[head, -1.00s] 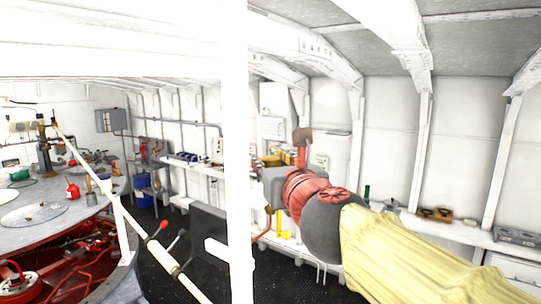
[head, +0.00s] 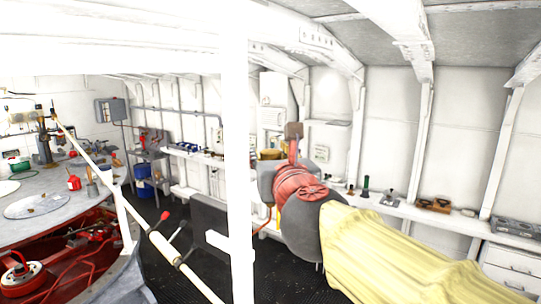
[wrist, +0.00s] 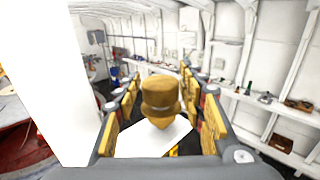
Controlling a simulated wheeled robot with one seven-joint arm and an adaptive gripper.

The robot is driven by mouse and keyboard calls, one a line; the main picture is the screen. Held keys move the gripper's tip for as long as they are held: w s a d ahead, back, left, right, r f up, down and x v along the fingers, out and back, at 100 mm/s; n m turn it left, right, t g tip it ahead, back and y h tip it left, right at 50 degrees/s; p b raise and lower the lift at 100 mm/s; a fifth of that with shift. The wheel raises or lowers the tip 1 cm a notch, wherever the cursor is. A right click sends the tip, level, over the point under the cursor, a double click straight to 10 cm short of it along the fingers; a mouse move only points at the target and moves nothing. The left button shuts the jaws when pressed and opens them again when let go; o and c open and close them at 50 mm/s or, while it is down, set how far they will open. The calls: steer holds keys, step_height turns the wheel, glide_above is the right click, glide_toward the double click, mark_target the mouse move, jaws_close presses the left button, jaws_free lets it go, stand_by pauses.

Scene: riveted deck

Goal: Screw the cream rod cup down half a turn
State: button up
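In the wrist view my gripper (wrist: 161,86) has its yellow-padded fingers spread apart. A tan, top-hat-shaped piece (wrist: 160,93) shows between them, with gaps on both sides. It may be the rod cup, but its colour is more tan than cream, and I cannot tell how far off it is. In the head view a cream rod (head: 165,250) with a dark band slants across the lower left.
A white post (head: 238,200) stands close in front, left of my arm. A bench (head: 30,185) with red machinery (head: 60,255) below it is on the left. A shelf along the right wall holds a green bottle (head: 365,185) and a brown box (head: 433,204). Dark floor (head: 280,275) shows between.

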steer(key=shift+o, duration=1)
steer(key=shift+d, duration=0.1)
steer(key=shift+w+f+y+b, duration=0.1)
steer(key=shift+f+y+b, duration=0.15)
steer(key=shift+y+b, duration=0.2)
steer(key=shift+n+y+b, duration=0.45)
steer(key=shift+n+b, duration=0.05)
steer(key=shift+b, duration=0.05)
